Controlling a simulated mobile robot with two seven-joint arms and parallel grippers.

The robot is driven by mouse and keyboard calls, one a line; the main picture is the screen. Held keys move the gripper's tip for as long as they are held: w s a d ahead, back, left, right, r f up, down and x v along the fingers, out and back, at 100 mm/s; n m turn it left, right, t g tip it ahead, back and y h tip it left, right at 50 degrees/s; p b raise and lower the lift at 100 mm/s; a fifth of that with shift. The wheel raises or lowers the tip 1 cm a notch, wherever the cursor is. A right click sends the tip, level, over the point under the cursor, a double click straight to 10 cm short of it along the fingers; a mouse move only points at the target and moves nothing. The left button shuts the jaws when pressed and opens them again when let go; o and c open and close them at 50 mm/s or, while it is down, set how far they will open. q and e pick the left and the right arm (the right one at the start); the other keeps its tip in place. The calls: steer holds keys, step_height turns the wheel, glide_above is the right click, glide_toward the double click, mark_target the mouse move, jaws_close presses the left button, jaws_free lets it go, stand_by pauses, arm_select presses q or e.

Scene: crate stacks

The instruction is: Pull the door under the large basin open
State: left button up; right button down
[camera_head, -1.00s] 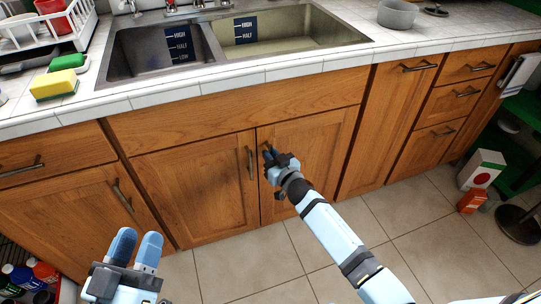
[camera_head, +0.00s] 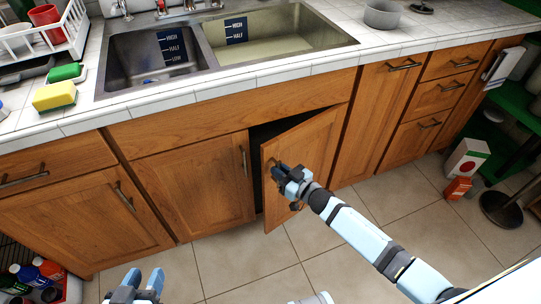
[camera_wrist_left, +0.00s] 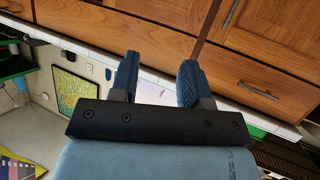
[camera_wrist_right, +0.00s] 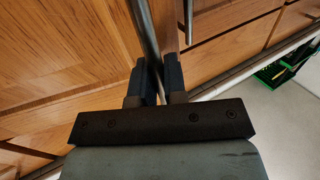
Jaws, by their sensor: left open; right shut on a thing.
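The large basin (camera_head: 285,42) is the right, wider one of the two sinks in the head view. The wooden door (camera_head: 312,160) under it stands partly open, swung out from its left edge, with a dark gap beside it. My right gripper (camera_head: 277,170) is at the door's left edge, shut on its metal handle, which shows between the fingers in the right wrist view (camera_wrist_right: 148,40). My left gripper (camera_head: 143,280) is open and empty, low in front of the cabinets at the bottom left. In the left wrist view its fingers (camera_wrist_left: 157,80) stand apart.
The left door (camera_head: 195,185) beside it is closed, with a vertical handle. The tiled floor (camera_head: 240,275) before the door is mostly clear.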

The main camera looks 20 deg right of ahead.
steer(key=s+d+n+g+y+p, duration=0.3)
steer(key=s+d+n+g+y, duration=0.4)
steer(key=s+d, duration=0.65)
arm_select(q)
steer(key=shift+w+d+r+t+h+b, duration=0.3)
steer(key=shift+r+b, duration=0.3)
steer(key=shift+b, duration=0.35)
steer(key=shift+w+d+r+t+h+b, duration=0.15)
steer(key=shift+d+r+t+b, duration=0.2)
steer(key=shift+r+b, duration=0.45)
steer(key=shift+w+d+r+t+h+b, duration=0.15)
steer(key=shift+w+d+r+t+b, duration=0.2)
steer(key=shift+b, duration=0.7)
arm_select(e)
steer(key=s+d+n+g+y, duration=0.1)
steer(key=s+d+n+g, duration=0.1)
steer(key=d, duration=0.5)
steer(key=s+d+n+g+y, duration=0.1)
steer(key=s+d+g, duration=0.3)
steer(key=d, duration=0.4)
steer(key=shift+d+n+g+y, duration=0.2)
steer(key=shift+n+g+y, duration=0.1)
steer(key=shift+n+g, duration=0.25)
arm_select(q)
steer(key=shift+s+a, duration=0.15)
arm_select(e)
steer(key=shift+s, duration=0.1)
